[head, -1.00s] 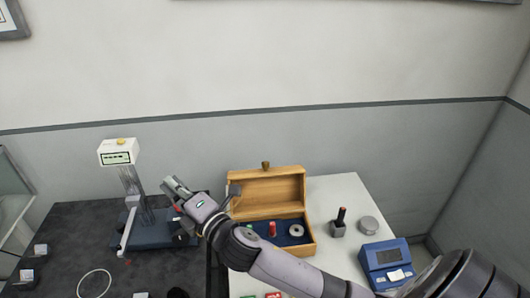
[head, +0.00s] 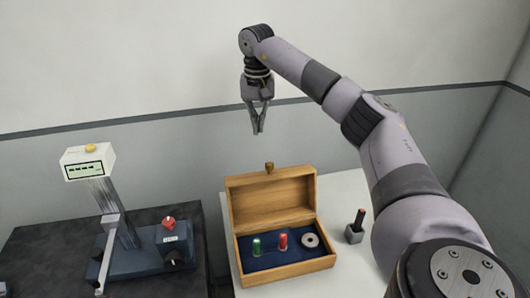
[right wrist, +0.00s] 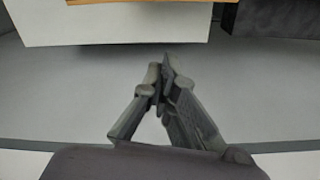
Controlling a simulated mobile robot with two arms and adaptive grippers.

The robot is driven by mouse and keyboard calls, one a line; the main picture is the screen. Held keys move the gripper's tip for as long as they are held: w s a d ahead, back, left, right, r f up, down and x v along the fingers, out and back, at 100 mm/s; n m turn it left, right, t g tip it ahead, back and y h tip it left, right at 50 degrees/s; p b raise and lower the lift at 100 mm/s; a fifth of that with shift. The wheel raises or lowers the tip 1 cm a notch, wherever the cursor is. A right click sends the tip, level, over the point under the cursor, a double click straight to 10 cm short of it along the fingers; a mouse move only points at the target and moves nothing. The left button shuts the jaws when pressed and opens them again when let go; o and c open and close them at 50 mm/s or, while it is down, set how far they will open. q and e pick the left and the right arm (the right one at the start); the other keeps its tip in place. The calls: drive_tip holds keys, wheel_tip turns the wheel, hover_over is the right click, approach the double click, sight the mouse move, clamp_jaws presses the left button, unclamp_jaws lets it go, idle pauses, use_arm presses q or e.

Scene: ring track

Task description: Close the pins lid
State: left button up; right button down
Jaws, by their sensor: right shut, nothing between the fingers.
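The wooden box (head: 288,271) stands on the white table with its lid (head: 270,195) open, tilted up and back. A small knob (head: 269,167) is on the lid's upper edge. Inside, on blue lining, stand a green pin (head: 257,246) and a red pin (head: 283,241), with a pale ring (head: 310,240) at the right. My right gripper (head: 257,132) points down above and apart from the lid. It is shut and empty; its fingertips meet in the right wrist view (right wrist: 160,72). My left gripper is not in view.
A gauge stand (head: 128,255) with a display stands on the dark table (head: 35,240) at the left. A small holder with a red-tipped tool (head: 355,232) stands right of the box. The wall (head: 130,70) rises behind. Space above the box is clear.

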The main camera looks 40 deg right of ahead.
drive_tip(key=s+f+p, duration=0.4)
drive_tip(key=f, duration=0.3)
drive_tip(key=shift+s+d+g+h, duration=0.3)
drive_tip(key=shift+s+h, duration=0.1)
drive_tip(key=shift+f, duration=0.15)
drive_tip(key=shift+d, duration=0.1)
